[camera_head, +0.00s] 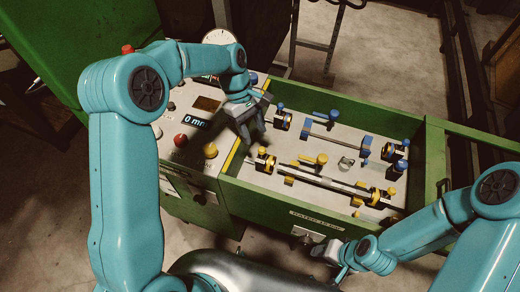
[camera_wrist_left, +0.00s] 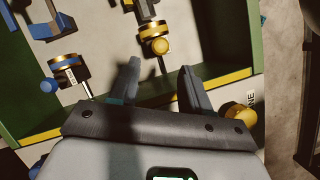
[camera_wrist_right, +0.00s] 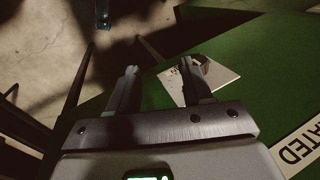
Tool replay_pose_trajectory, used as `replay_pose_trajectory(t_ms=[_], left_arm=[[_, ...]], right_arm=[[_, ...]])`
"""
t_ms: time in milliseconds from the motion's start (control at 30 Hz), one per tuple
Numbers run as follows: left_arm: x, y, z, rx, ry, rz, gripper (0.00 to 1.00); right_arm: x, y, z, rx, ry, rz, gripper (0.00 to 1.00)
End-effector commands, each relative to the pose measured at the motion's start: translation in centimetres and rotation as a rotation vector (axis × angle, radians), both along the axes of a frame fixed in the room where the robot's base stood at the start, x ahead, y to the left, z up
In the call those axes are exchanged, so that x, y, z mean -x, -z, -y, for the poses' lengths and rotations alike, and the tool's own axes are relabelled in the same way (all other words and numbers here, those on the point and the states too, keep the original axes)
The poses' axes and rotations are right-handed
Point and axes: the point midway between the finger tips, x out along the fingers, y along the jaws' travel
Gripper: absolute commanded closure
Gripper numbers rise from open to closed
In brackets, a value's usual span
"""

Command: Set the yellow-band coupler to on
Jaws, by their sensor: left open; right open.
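Couplers with yellow bands and yellow knobs sit in the green-walled tray (camera_head: 290,205). One yellow-band coupler (camera_head: 265,162) is at the tray's left end; another (camera_head: 383,196) is at its right end, joined by dark rods. The left-end one also shows in the left wrist view (camera_wrist_left: 154,36), with its round yellow knob facing the camera, beyond my fingertips. My left gripper (camera_head: 253,132) is open and empty above the tray's left edge, apart from that coupler. My right gripper (camera_wrist_right: 160,76) is open and empty beside the green front wall, low in the head view (camera_head: 322,250).
Blue-knob couplers sit at the back left (camera_head: 283,121) and back right (camera_head: 396,150) of the tray. A control panel (camera_head: 190,115) left of the tray carries a red button (camera_head: 180,140), a yellow knob (camera_head: 210,150) and a display reading 0 mm. A green rail (camera_head: 475,142) extends right.

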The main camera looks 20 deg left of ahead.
Motion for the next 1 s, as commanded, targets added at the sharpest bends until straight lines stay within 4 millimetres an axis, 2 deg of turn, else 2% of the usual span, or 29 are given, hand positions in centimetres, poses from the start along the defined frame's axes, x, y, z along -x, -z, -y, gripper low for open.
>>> replay_pose_trajectory(t_ms=[100,200,400,567,1000], left_arm=[[-0.7,-2.9,-1.1,0.0,-0.002,0.006,0.52],[-1.1,-5.0,-1.8,0.0,-0.002,0.004,0.52],[-1.6,-7.6,-2.8,0.0,0.0,0.001,0.52],[-1.6,-8.2,-3.0,0.001,0.001,-0.001,0.52],[-1.3,-8.2,-3.2,-0.018,-0.011,0.001,0.51]], right_arm=[[0.0,0.6,0.0,0.0,0.0,0.0,0.5],[0.0,0.7,0.0,0.0,0.0,0.0,0.5],[0.0,0.7,0.0,0.0,0.0,0.0,0.5],[0.0,0.7,0.0,0.0,0.0,0.0,0.5],[0.0,0.7,0.0,0.0,0.0,0.0,0.5]])
